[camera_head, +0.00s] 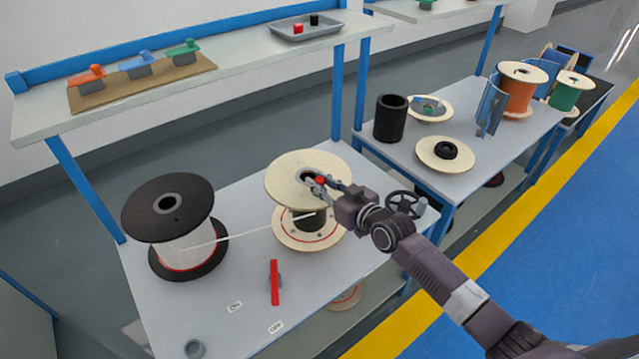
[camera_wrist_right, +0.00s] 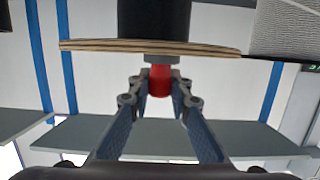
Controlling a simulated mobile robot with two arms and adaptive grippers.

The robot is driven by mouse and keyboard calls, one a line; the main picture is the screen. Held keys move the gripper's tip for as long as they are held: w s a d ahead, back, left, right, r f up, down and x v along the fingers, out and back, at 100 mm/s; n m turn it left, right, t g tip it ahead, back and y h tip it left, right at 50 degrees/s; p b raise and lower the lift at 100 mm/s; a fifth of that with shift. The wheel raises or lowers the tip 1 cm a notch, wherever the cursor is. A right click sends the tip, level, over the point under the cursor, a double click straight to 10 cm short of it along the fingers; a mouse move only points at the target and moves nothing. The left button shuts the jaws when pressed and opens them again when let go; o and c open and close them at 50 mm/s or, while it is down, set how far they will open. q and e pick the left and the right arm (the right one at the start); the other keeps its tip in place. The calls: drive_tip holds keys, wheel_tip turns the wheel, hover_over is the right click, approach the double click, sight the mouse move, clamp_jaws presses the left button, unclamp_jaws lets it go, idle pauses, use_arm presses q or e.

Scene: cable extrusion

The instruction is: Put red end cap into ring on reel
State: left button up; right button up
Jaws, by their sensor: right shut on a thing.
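The wooden reel (camera_head: 290,168) stands on the near table, with a dark core and thin cable running from it to the left. The red end cap (camera_head: 320,180) is at the reel's top flange, between the fingers of my right gripper (camera_head: 317,184). In the right wrist view, which shows the reel upside down, the red cap (camera_wrist_right: 160,80) is held between both fingers and lines up with the grey ring (camera_wrist_right: 162,59) at the flange's middle. They appear to meet; how deep the cap sits is hidden. My left gripper is out of view.
A black-flanged reel (camera_head: 168,205) stands left on the table (camera_head: 225,300), near a red lever (camera_head: 274,282). A black handwheel (camera_head: 405,204) is close to my right wrist. A shelf tray (camera_head: 303,33) holds a red and a black piece.

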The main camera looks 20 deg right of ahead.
drive_tip(key=shift+f, duration=0.15)
drive_tip(key=shift+f, duration=0.15)
drive_tip(key=o, duration=0.9)
drive_tip(key=shift+o, duration=0.2)
drive_tip(key=shift+r, duration=0.25)
drive_tip(key=v, duration=1.2)
